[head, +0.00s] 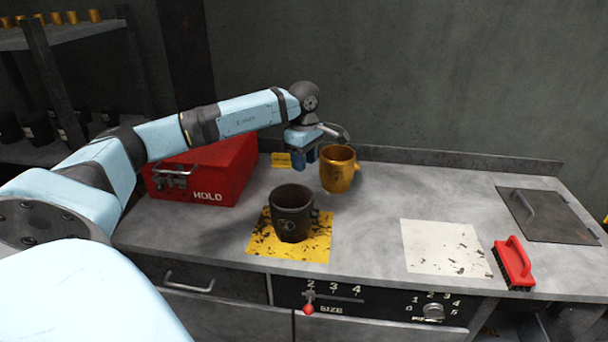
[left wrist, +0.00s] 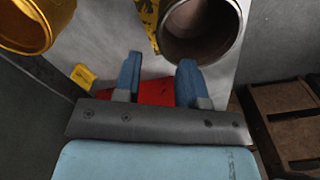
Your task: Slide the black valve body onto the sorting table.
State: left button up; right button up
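The black valve body (head: 292,212), a dark mug-shaped casting with a side lug, stands upright on a worn yellow square (head: 260,243) on the grey metal table (head: 370,235). Its round mouth shows at the top of the left wrist view (left wrist: 203,28). My left gripper (head: 310,154) hangs behind it, beside a gold valve body (head: 338,168). In the left wrist view the two blue fingers (left wrist: 158,80) are apart, with neither valve body between them. The gold body also shows there at upper left (left wrist: 25,25). My right gripper is out of view.
A red HOLD box (head: 215,168) stands at the left, a small yellow tag (head: 281,160) behind. A white square (head: 445,248), a red brush (head: 514,262) and a handled hatch (head: 555,216) lie to the right. The table between the yellow and white squares is clear.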

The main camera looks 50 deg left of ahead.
pick_arm(q)
jog(key=shift+r, duration=1.65)
jog(key=shift+f, duration=0.1)
